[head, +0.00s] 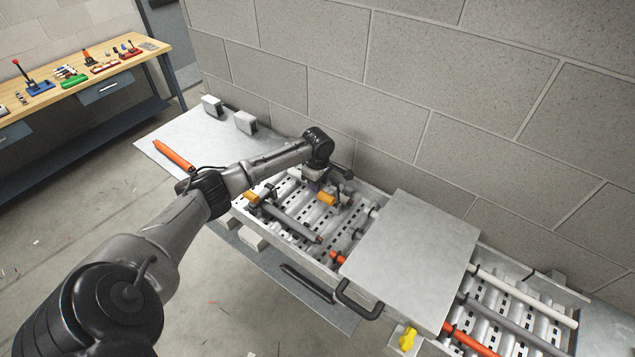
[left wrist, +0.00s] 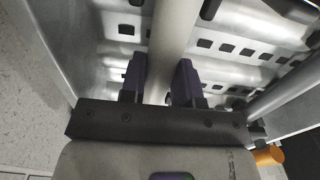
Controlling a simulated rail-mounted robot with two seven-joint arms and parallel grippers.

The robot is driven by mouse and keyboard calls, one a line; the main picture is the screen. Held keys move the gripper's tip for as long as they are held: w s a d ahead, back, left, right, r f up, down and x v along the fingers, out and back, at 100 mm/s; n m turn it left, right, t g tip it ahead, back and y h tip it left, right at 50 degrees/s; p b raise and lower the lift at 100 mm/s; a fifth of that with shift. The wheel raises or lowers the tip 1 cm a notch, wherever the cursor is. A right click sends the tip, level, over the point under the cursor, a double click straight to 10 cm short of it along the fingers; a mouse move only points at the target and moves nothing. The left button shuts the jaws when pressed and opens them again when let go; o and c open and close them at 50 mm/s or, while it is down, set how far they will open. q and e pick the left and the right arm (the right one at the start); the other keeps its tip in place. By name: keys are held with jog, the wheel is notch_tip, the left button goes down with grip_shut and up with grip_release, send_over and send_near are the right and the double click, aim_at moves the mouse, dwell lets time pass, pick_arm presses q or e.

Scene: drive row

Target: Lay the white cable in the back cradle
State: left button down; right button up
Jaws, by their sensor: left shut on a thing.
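My left gripper (head: 318,184) reaches down into the left open section of the metal tray (head: 232,208), near its back side. In the left wrist view its two purple fingers (left wrist: 160,82) are shut on the white cable (left wrist: 174,35), which runs lengthwise between them above the ribbed tray floor. In the head view the white cable (head: 520,294) shows at the back of the right open section; my gripper and the cover plate hide much of the rest. I cannot tell whether the held part touches the back cradle. My right gripper is not in view.
A flat metal cover plate (head: 415,255) with a black handle (head: 357,302) spans the tray's middle. A grey cable (head: 290,222) and an orange cable (head: 338,257) lie nearer the front. A block wall (head: 400,110) stands close behind. An orange rod (head: 173,154) lies on the left shelf.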

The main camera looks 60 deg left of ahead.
pick_arm(q)
jog(key=c, duration=0.8)
grip_release()
jog(key=shift+c, duration=0.2)
notch_tip(320, 180, up, 12)
jog(key=shift+b, duration=0.45)
